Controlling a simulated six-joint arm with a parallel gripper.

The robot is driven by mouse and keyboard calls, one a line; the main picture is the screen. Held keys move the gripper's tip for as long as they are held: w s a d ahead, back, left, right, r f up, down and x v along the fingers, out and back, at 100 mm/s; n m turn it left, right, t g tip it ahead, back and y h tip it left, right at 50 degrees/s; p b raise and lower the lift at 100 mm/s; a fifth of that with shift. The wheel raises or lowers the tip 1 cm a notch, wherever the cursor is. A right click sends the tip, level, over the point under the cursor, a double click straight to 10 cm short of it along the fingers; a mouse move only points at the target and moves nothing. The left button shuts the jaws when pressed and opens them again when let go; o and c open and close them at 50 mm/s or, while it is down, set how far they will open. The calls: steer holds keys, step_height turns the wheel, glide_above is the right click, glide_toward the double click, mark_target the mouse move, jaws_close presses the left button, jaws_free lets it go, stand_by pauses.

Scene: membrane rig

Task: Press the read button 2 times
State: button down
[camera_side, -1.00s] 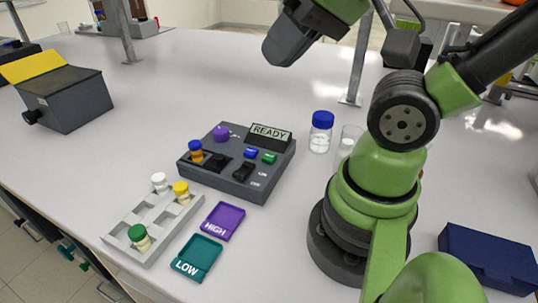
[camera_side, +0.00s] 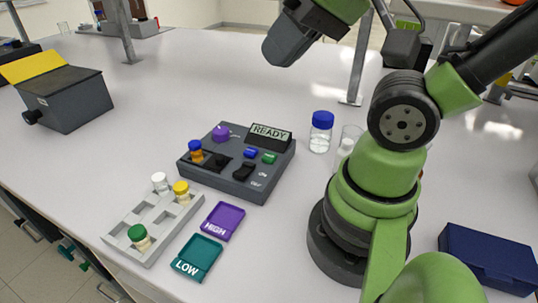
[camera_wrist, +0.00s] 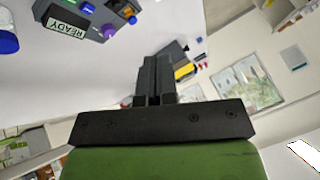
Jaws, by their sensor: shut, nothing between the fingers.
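The dark grey device (camera_side: 225,180) stands mid-table with its display (camera_side: 270,133) reading READY. On its top are a blue button (camera_side: 250,153) and a green button (camera_side: 269,158); their labels are too small to read, so I cannot tell which is the read button. The device, with its display (camera_wrist: 66,24), also shows at the top left of the wrist view. My gripper (camera_wrist: 153,60) is shut and empty in the wrist view, raised and apart from the device. In the side view its fingers cannot be made out clearly.
A purple knob (camera_side: 220,133), a black rocker switch (camera_side: 243,171) and an orange vial with a blue cap (camera_side: 196,152) are on the device. A vial rack (camera_side: 155,222), purple HIGH tray (camera_side: 222,221) and teal LOW tray (camera_side: 197,257) lie in front. A blue-capped bottle (camera_side: 320,132) stands right.

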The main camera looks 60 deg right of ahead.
steer(key=m+g+y, duration=0.3)
steer(key=m+y, duration=0.3)
steer(key=m, duration=2.2)
glide_above(269, 154)
step_height(269, 154, down, 15)
steer(key=shift+f, duration=4.35)
steer(key=shift+f, duration=0.1)
steer(key=shift+f, duration=0.3)
